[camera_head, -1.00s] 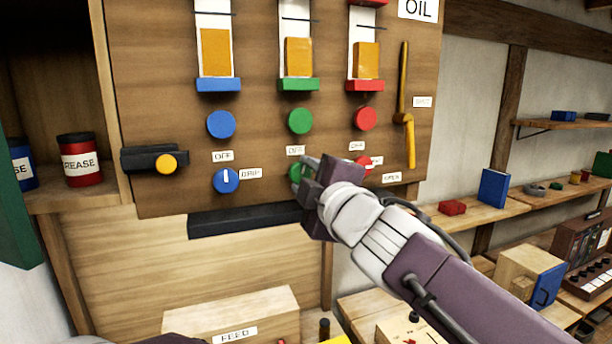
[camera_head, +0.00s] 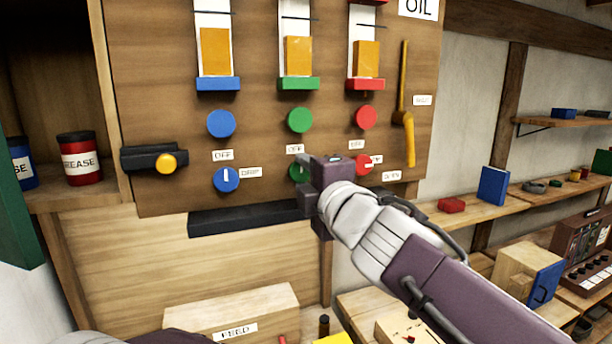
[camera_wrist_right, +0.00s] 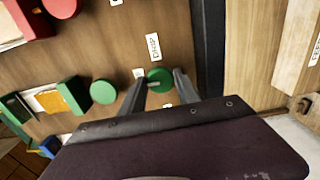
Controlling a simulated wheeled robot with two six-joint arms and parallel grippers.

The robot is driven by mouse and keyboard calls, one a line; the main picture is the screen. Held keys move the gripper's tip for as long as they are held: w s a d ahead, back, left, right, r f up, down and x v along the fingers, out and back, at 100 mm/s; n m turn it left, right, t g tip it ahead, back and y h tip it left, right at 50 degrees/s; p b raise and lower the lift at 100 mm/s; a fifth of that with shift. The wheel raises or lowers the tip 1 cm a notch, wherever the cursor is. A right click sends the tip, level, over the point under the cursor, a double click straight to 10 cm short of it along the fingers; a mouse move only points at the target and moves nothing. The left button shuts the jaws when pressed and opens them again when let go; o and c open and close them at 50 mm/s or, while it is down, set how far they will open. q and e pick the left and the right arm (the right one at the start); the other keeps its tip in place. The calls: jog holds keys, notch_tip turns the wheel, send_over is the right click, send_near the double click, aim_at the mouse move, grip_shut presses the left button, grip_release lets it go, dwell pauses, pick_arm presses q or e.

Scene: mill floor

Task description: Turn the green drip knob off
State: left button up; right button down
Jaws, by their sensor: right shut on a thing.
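The green drip knob (camera_head: 295,173) is on the wooden oil board, between the blue drip knob (camera_head: 226,180) and the red drip knob (camera_head: 363,165). My right gripper (camera_wrist_right: 157,83) is shut on the green drip knob, one finger on each side of it. In the head view the gripper hides most of this knob, and its pointer cannot be read there. The green knob also shows between the fingers in the wrist view (camera_wrist_right: 160,74). An OFF label (camera_head: 295,149) sits above it. My left gripper is not in view.
A round green button (camera_head: 300,120) and a green-based oil gauge (camera_head: 299,84) are above the knob. A yellow lever (camera_head: 409,140) is at the board's right side. A dark ledge (camera_head: 245,219) runs below the board. A yellow-knobbed black latch (camera_head: 165,161) is at left.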

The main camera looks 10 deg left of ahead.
jog(key=c, duration=0.9)
grip_release()
